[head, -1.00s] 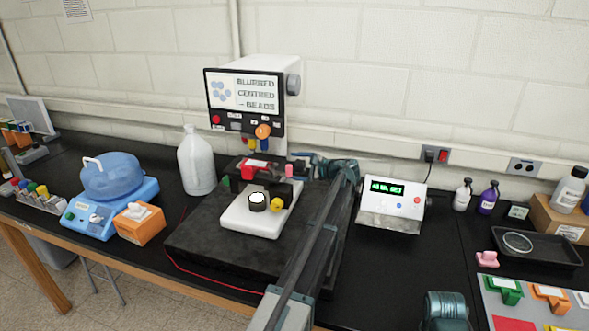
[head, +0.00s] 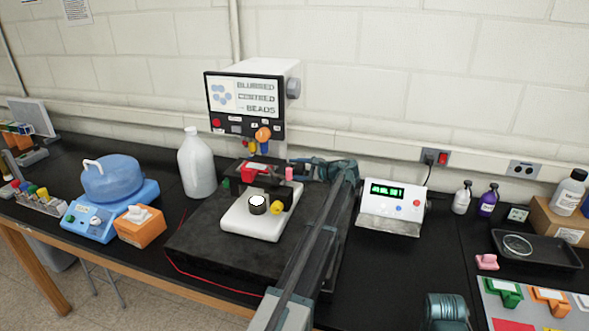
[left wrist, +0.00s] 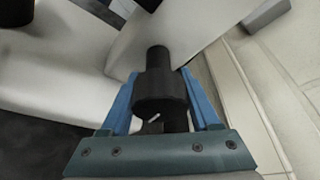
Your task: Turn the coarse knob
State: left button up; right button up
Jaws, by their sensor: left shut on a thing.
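The microscope has a white base (head: 238,222) and a head with a screen (head: 243,92) that reads "BLURRED", "CENTRED" and "BEADS". Its dark stage carries a red piece (head: 249,174). My left gripper (head: 311,169) is at the microscope's right side, small and partly hidden in the head view. In the left wrist view, the blue fingers of my left gripper (left wrist: 160,100) are on either side of a black stepped knob (left wrist: 158,85) beside the white body, shut on it. The knob is hidden in the head view. My right gripper is out of view; a teal part of my right arm shows at bottom right.
The microscope stands on a dark slab (head: 200,245). A white jug (head: 196,165), orange box (head: 140,227) and blue-topped device (head: 112,180) are to its left. A display box (head: 390,210) is to its right. A dark tray (head: 536,249) is farther right.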

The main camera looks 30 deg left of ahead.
pick_arm(q)
jog(key=shift+s+f+m+g+h, duration=0.1)
jog(key=shift+m+g+h, duration=0.2)
jog(key=shift+m, duration=0.3)
jog(key=o, duration=1.3)
jog(key=shift+o, duration=0.2)
jog(key=shift+d+r+p, duration=0.25)
jog(key=shift+d+p, duration=0.15)
jog(key=shift+d, duration=0.1)
jog(key=p+v, duration=0.3)
jog(key=v, duration=0.9)
jog(key=shift+d+p, duration=0.35)
jog(key=shift+d, duration=0.05)
